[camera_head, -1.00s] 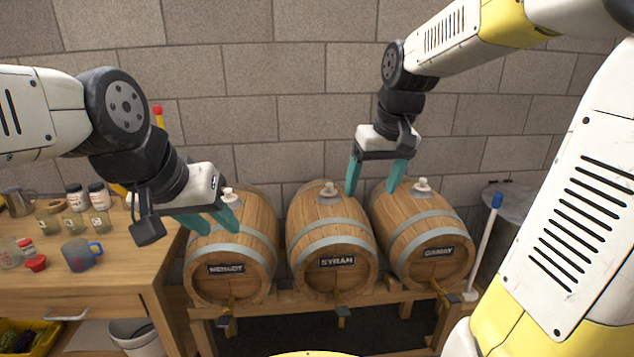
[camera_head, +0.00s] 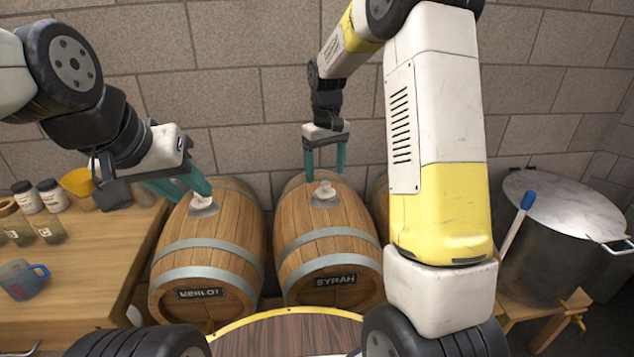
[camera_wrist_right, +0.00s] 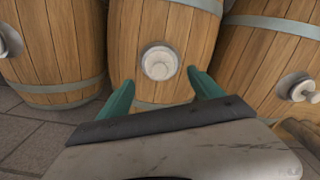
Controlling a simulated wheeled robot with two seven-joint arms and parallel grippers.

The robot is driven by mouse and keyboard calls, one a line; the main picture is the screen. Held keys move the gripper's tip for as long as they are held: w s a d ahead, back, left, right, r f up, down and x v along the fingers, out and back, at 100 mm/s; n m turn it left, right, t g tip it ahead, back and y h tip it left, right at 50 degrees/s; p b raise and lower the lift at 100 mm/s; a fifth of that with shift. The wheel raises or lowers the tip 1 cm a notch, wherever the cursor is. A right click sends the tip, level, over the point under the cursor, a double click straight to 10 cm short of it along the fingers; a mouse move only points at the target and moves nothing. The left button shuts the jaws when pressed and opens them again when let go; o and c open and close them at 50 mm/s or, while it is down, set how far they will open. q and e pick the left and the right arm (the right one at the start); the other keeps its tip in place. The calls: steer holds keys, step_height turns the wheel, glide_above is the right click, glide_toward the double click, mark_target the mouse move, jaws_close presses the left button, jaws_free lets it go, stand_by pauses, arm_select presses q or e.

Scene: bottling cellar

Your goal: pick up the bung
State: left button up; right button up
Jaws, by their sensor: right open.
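The Syrah barrel (camera_head: 328,225) has a pale bung (camera_head: 326,190) seated upright in its top. The Merlot barrel (camera_head: 208,240) has a similar bung (camera_head: 202,202). My right gripper (camera_head: 324,174) is open and empty above the Syrah barrel, its fingers pointing down just behind and above that bung. In the right wrist view, a round pale bung (camera_wrist_right: 158,65) lies between and beyond the two teal fingertips (camera_wrist_right: 160,80), apart from both. My left gripper (camera_head: 182,190) is near the Merlot bung, its fingers seemingly apart and holding nothing visible.
A third barrel (camera_head: 381,205) is mostly hidden behind my right arm. A workbench (camera_head: 90,265) with jars and a blue mug (camera_head: 22,279) stands at left. A large steel pot (camera_head: 550,255) stands at right. A stone wall (camera_head: 240,90) closes the back.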

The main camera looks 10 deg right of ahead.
mark_target(326, 182)
steer(key=f, duration=0.5)
steer(key=shift+s+d+f, duration=0.1)
steer(key=shift+s+f, duration=0.05)
steer(key=shift+s, duration=0.05)
steer(key=shift+c, duration=0.5)
steer(key=c, duration=1.3)
